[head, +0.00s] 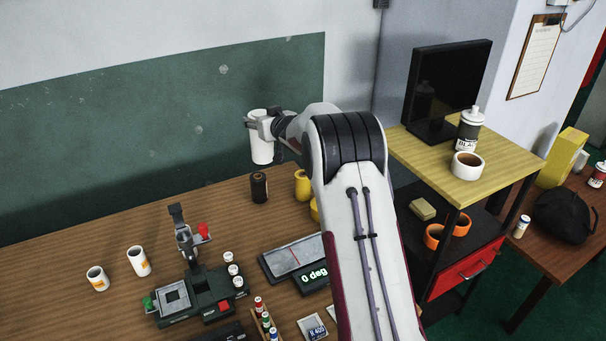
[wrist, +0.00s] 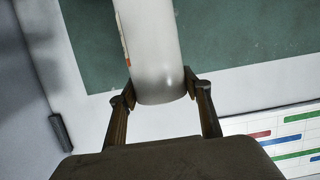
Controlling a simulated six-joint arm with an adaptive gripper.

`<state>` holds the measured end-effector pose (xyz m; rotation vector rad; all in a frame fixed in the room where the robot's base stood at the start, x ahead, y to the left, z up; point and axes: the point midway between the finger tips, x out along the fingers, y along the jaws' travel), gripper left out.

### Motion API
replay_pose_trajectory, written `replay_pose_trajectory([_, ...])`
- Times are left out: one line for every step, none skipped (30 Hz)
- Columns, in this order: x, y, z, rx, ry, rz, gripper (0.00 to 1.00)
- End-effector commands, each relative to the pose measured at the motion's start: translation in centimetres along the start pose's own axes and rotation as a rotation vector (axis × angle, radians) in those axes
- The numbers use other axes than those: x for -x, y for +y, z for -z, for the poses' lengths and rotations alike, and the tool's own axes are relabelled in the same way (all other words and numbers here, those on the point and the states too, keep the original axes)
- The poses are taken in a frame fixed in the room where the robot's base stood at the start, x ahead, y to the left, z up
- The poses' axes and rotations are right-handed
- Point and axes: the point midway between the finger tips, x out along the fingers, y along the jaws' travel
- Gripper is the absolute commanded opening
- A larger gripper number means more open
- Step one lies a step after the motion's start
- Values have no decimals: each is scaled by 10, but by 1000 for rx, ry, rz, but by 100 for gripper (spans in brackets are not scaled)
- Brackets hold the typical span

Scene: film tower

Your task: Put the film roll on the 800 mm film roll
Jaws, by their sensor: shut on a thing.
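My gripper (head: 258,124) is shut on a white film roll (head: 262,151), held upright in the air in front of the green board. In the wrist view the roll (wrist: 150,55) sits between the two fingers (wrist: 160,90), and a bit of orange-red marking shows on its left side. Two white rolls with orange labels stand on the wooden table at the left, a shorter one (head: 97,279) and a taller one (head: 138,261). A dark roll (head: 259,188) stands on the table below the held roll. I cannot read any size on the labels.
Yellow containers (head: 302,185) stand by my arm, partly hidden. A green-black device (head: 190,300) with small white canisters (head: 233,269) and a scale reading 0 deg (head: 313,278) occupy the table front. The table's back left is clear.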

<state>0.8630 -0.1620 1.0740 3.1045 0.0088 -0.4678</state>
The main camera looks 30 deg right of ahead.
Motion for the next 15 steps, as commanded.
replay_pose_trajectory([4, 12, 6, 0, 5, -7, 0])
replay_pose_trajectory([6, 18, 7, -1, 5, -9, 0])
replay_pose_trajectory([9, 26, 9, -1, 5, -12, 0])
replay_pose_trajectory([11, 32, 11, -3, 5, -14, 0])
replay_pose_trajectory([13, 38, 12, -3, 4, -17, 0])
replay_pose_trajectory([16, 45, 15, -3, 5, -19, 0])
replay_pose_trajectory([19, 51, 17, -4, 5, -21, 0])
replay_pose_trajectory([22, 58, 18, -6, 5, -24, 0])
replay_pose_trajectory([25, 65, 20, -6, 5, -26, 0])
replay_pose_trajectory([28, 71, 22, -5, 5, -28, 0])
replay_pose_trajectory([30, 77, 23, -7, 5, -30, 0])
replay_pose_trajectory([34, 85, 25, -7, 4, -32, 0])
replay_pose_trajectory([37, 90, 26, -8, 4, -33, 0])
replay_pose_trajectory([40, 95, 27, -8, 4, -33, 0])
replay_pose_trajectory([43, 102, 29, -8, 4, -34, 0])
